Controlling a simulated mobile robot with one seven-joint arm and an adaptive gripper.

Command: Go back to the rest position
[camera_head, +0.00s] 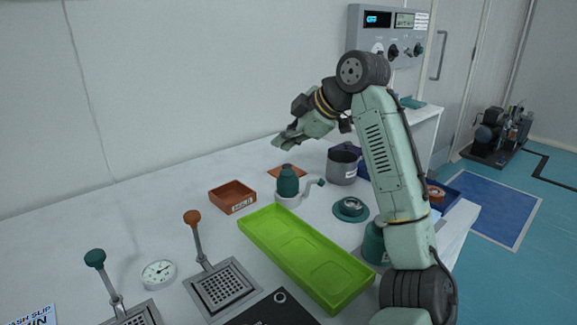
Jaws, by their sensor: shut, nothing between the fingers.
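My arm rises from the lower right, bends at the top, and reaches left over the white table (95,225). My gripper (279,142) hangs in the air above the back of the table, pointing left and slightly down. It is shut and holds nothing. A dark green bottle-like object (288,181) on a pale round base stands below the gripper, apart from it.
A green tray (305,256) lies at the front centre. An orange-brown box (232,197), grey pot (343,166), round green part (351,208), dial gauge (158,273) and lever fixtures (222,285) surround it. A control panel (391,35) stands behind my arm.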

